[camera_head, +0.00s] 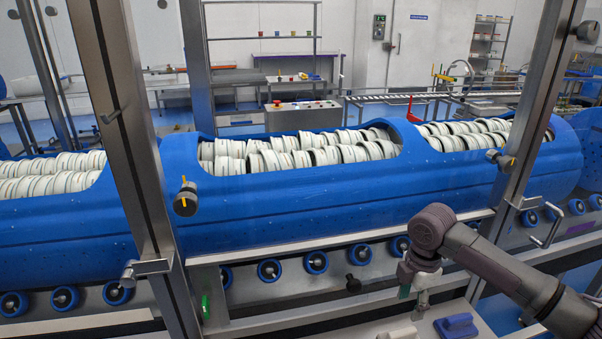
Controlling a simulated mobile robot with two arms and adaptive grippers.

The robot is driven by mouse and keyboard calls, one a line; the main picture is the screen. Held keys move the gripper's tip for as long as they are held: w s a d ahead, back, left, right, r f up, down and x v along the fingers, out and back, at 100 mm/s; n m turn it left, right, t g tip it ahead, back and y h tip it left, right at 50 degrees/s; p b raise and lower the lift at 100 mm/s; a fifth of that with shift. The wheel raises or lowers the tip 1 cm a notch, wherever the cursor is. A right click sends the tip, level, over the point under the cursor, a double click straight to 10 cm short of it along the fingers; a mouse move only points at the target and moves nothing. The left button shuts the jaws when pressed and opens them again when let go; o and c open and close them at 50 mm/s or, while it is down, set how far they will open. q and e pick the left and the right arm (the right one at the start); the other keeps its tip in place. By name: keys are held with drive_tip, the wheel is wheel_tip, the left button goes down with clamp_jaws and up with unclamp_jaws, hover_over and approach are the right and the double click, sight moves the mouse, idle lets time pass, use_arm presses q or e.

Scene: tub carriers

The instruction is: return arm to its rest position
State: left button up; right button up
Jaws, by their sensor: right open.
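My right arm comes in from the lower right. Its gripper (408,291) points down near the front of the machine, in front of the blue tub carriers. The gripper is small in the picture. A dark green piece shows at its fingers, and I cannot tell whether it is part of the gripper. I see nothing clearly held. My left gripper is not in view.
Blue tub carriers (290,210) filled with white tubs (270,160) lie on blue rollers (269,270) behind steel posts (125,130). A blue block (456,326) sits on a light plate below the gripper. Door handles (147,269) stick out.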

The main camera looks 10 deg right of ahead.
drive_tip(key=shift+m+t+y, duration=0.3)
drive_tip(key=shift+m+y, duration=0.2)
drive_tip(key=s+a+f, duration=0.2)
drive_tip(key=a, duration=0.1)
drive_tip(key=s+a+f, duration=0.1)
drive_tip(key=a+f, duration=0.2)
drive_tip(key=a, duration=0.1)
drive_tip(key=s+a+f, duration=0.2)
drive_tip(key=a+f, duration=0.1)
drive_tip(key=shift+s+a, duration=0.3)
drive_tip(key=s+a+f+m+t+y, duration=0.25)
drive_tip(key=s+a+m, duration=0.5)
drive_tip(key=s, duration=0.45)
drive_tip(key=s+d+m+h, duration=0.3)
drive_tip(key=s+d+m, duration=0.3)
drive_tip(key=s+m, duration=0.2)
drive_tip(key=s+f+g, duration=0.1)
drive_tip(key=s+f, duration=0.2)
drive_tip(key=f, duration=2.5)
drive_tip(key=s+d+f, duration=0.1)
drive_tip(key=s+f, duration=0.5)
drive_tip(key=s, duration=0.1)
drive_tip(key=s+d+f+g+p, duration=0.1)
drive_tip(key=s+d+f, duration=0.1)
drive_tip(key=s+f, duration=0.5)
drive_tip(key=shift+s+d, duration=0.3)
drive_tip(key=shift+s, duration=0.5)
drive_tip(key=shift+h, duration=0.25)
